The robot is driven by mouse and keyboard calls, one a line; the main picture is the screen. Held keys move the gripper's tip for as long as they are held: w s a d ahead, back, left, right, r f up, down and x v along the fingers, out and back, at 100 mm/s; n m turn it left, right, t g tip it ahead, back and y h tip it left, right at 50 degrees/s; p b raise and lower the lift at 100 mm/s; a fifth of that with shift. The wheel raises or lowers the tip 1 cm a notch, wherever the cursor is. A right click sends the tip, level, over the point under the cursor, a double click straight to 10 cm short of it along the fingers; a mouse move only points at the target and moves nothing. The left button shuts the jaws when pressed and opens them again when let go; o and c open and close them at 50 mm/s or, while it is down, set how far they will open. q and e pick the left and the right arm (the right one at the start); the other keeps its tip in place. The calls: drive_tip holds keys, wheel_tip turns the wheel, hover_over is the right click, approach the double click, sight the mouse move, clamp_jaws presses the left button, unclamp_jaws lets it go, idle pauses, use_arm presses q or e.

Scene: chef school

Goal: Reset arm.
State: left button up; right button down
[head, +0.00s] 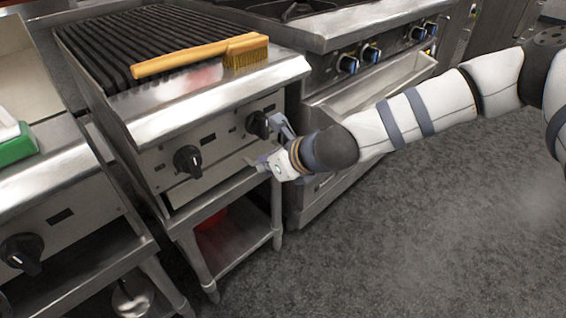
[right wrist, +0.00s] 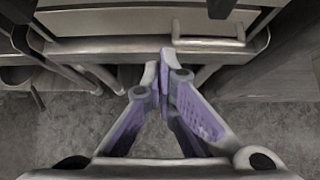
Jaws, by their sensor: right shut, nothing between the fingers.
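My right arm comes in from the right in the head view. My right gripper (head: 268,150) is in front of the grill's (head: 225,95) front panel, close to its right black knob (head: 257,124). In the right wrist view the fingers of the right gripper (right wrist: 165,62) come together at the tips, with nothing between them. I cannot tell whether the gripper touches the panel or knob. My left gripper does not show in either view.
A brush with a yellow wooden handle (head: 185,59) lies on the grill. The left knob (head: 187,160) is on the same panel. A stove with blue-ringed knobs (head: 371,53) stands to the right. A green-and-white item (head: 16,147) lies at left. The floor (head: 430,230) at right is clear.

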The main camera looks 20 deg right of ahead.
drive_tip(key=s+a+f+n+g+p, duration=0.25)
drive_tip(key=s+f+n, duration=0.4)
drive_tip(key=s, duration=0.65)
drive_tip(key=s+a+f+n+g+p, duration=0.1)
drive_tip(key=s+f+n+g+p, duration=0.25)
drive_tip(key=s+n, duration=0.75)
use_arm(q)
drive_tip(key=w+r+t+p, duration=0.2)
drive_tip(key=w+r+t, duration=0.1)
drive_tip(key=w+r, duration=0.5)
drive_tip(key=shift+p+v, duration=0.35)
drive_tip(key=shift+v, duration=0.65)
use_arm(e)
drive_tip(key=s+d+n+g+h, duration=0.1)
drive_tip(key=s+d+n, duration=0.2)
drive_tip(key=s, duration=0.5)
drive_tip(key=s+d+r+n+g+h, duration=0.1)
drive_tip(key=s+d+n+g, duration=0.1)
drive_tip(key=s+n, duration=0.4)
drive_tip(key=s+d+r+n+g+h, duration=0.1)
drive_tip(key=s+n, duration=0.4)
drive_tip(key=s, duration=0.6)
drive_tip(key=d+g, duration=0.1)
drive_tip(key=d, duration=0.1)
drive_tip(key=shift+s+d+r, duration=0.15)
drive_tip(key=shift+s+d, duration=0.05)
drive_tip(key=shift+d, duration=0.2)
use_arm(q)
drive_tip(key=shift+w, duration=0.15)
